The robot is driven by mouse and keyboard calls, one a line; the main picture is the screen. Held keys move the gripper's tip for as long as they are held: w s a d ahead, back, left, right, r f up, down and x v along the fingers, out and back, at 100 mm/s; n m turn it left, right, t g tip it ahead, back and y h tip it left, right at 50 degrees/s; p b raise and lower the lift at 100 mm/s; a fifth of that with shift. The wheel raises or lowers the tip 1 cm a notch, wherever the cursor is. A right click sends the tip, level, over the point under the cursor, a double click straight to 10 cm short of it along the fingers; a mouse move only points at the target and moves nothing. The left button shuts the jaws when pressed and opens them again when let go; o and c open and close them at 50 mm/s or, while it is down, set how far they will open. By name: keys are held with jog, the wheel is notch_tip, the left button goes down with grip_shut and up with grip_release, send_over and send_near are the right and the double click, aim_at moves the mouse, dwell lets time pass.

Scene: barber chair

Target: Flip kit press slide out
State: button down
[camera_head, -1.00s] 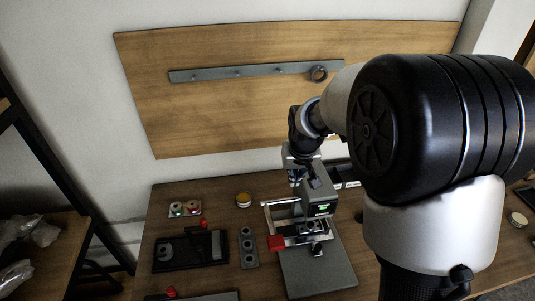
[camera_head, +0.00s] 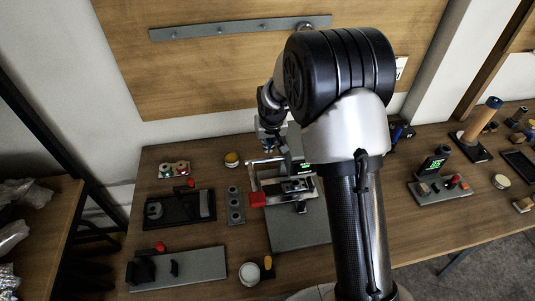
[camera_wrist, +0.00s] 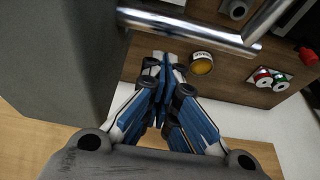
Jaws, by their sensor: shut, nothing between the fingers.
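The press (camera_head: 307,169) stands mid-table with a lit green display. A metal bar frame runs along its left side to a red grip (camera_head: 257,200). Its slide (camera_head: 290,187) lies low at the front, above the grey base plate (camera_head: 300,235); my arm covers its right part. My gripper (camera_head: 270,146) is behind and left of the press head, partly hidden. In the wrist view, my gripper (camera_wrist: 165,65) is shut and empty, its blue-sided fingers together. The metal bar (camera_wrist: 190,28) passes just beyond the fingertips; I cannot tell whether they touch. A grey block fills the left.
Left of the press are a grey holed strip (camera_head: 235,205), a black tray (camera_head: 180,209), a yellow-topped jar (camera_head: 232,159) and red and green spools (camera_head: 174,170). A grey plate (camera_head: 200,265) lies in front. Another device with a display (camera_head: 436,163) stands right.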

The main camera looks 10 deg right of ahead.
jog(key=b+x, duration=0.3)
jog(key=x, duration=1.5)
jog(key=shift+b, duration=0.3)
jog(key=shift+f, duration=0.35)
jog(key=shift+s+r, duration=0.2)
jog(key=shift+s, duration=1.7)
